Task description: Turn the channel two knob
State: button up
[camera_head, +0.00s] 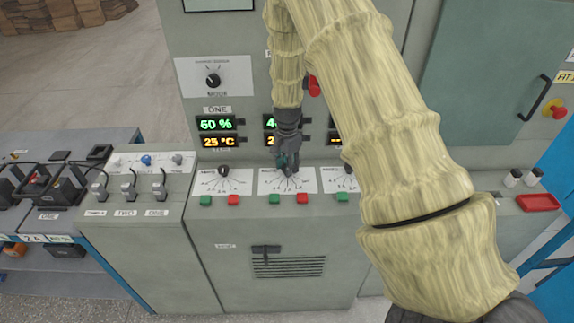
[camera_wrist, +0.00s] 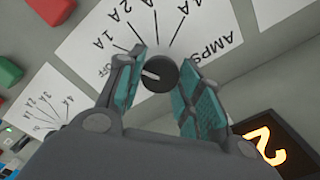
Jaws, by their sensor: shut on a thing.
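The channel two knob (camera_wrist: 162,76) is a small black knob on a white dial in the wrist view. Its dial (camera_wrist: 107,22) carries OFF, 1 A, 2 A, higher steps and AMPS. The knob's white mark points left, roughly toward OFF. My gripper (camera_wrist: 160,88) has its teal pads on either side of the knob, shut on it. In the head view my gripper (camera_head: 288,163) reaches down to the middle dial (camera_head: 269,185) and hides the knob. My arm hides part of the readouts and the channel label above.
Channel one's black knob (camera_head: 223,170) stands left, under a green 60 % readout (camera_head: 215,124). The right-hand dial (camera_head: 340,181) is partly behind my arm. Green (camera_head: 274,198) and red (camera_head: 302,198) buttons sit just below the middle dial. A mode knob (camera_head: 213,80) is upper left.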

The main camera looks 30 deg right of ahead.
jog(key=shift+n, duration=2.8)
jog(key=o, duration=1)
jog(key=shift+o, duration=0.2)
notch_tip(320, 180, up, 12)
